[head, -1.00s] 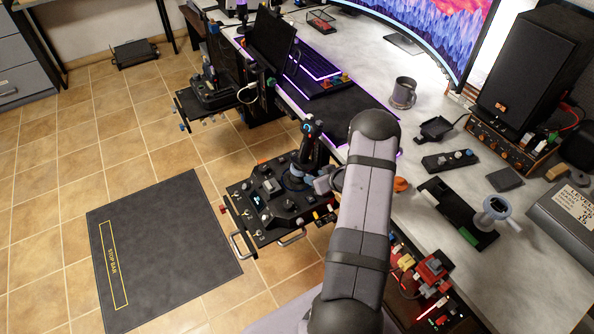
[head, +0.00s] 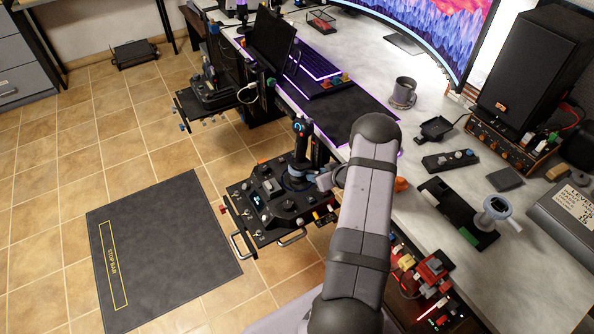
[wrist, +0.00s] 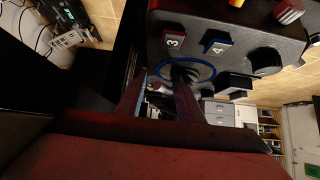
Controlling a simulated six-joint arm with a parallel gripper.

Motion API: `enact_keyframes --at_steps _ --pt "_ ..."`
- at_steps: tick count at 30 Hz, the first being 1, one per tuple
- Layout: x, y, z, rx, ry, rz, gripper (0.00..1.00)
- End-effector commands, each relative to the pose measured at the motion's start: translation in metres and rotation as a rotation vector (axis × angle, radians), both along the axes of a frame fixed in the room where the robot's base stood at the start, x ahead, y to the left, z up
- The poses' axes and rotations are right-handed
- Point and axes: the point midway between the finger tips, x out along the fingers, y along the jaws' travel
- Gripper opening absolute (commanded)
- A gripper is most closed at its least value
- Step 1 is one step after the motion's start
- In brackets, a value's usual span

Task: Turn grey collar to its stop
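The black flight stick (head: 299,140) stands on the control panel (head: 265,215) and leans a little left. A grey collar (head: 298,171) seems to sit low on it, above a blue-edged ring; it is small and partly dark. My gripper (head: 322,181) is right beside the collar on its right side, partly hidden by my arm. In the wrist view my two dark red fingers (wrist: 160,100) stand apart with background showing between them, and the blue ring (wrist: 186,72) is at their far ends. I cannot tell whether they touch or clasp the collar.
Switches marked 3 and 4 (wrist: 195,44) and knobs crowd the panel near my fingers. The desk (head: 455,195) with its mug (head: 403,92) lies to the right. A dark floor mat (head: 165,250) lies left of the panel.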

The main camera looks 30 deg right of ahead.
Motion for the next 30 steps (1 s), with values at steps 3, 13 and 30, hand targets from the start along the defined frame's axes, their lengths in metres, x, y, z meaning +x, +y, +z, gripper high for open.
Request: enact_keyframes --at_steps 3,13,30 --pt "0.006 -0.004 0.003 -0.005 -0.007 -0.002 0.33" --pt "0.014 -0.01 0.005 -0.008 -0.01 -0.003 0.33" --pt "0.018 -0.013 0.009 -0.012 -0.012 -0.004 0.33"
